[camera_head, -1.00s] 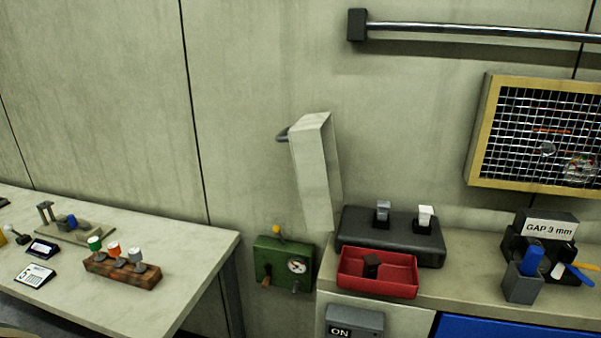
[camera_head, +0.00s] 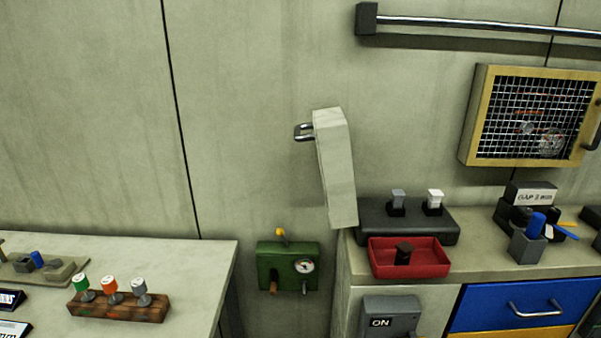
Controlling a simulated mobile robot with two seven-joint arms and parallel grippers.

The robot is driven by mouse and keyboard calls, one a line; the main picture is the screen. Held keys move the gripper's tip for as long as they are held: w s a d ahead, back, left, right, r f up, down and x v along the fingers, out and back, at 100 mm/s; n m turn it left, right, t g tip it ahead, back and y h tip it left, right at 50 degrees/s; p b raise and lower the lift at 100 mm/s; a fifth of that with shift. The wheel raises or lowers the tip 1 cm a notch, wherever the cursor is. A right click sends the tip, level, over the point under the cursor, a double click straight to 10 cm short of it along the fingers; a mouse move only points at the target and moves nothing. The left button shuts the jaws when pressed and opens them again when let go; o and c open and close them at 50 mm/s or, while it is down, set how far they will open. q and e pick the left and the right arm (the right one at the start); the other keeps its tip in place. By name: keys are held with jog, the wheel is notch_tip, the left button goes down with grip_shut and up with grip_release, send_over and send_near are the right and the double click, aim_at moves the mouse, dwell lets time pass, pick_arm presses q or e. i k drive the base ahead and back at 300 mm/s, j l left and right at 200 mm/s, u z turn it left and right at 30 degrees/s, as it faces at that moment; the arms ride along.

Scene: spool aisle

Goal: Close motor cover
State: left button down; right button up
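A pale grey slab-like cover (camera_head: 335,165) stands raised, nearly upright and slightly tilted, at the left end of the cabinet top. I take it to be the motor cover. It has a dark metal bar handle (camera_head: 303,132) at its upper left. Its lower end is beside the black base (camera_head: 372,222), which carries a grey plug (camera_head: 398,199) and a white plug (camera_head: 434,199). I cannot tell where its hinge is. Neither of my grippers is in view.
A red tray (camera_head: 430,270) with a dark block sits in front of the base. A green gauge box (camera_head: 287,250) is below left. A mesh-fronted yellow cabinet (camera_head: 467,125) and a rail (camera_head: 480,24) are on the wall. A table (camera_head: 205,262) stands left; a gap separates it from the cabinet.

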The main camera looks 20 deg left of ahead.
aim_at(331, 134)
jog(key=j, duration=0.4)
jog(key=k+j, duration=0.15)
jog(key=j, duration=0.25)
jog(key=i+l+z, duration=0.1)
jog(key=i+z, duration=0.75)
jog(key=k, duration=0.1)
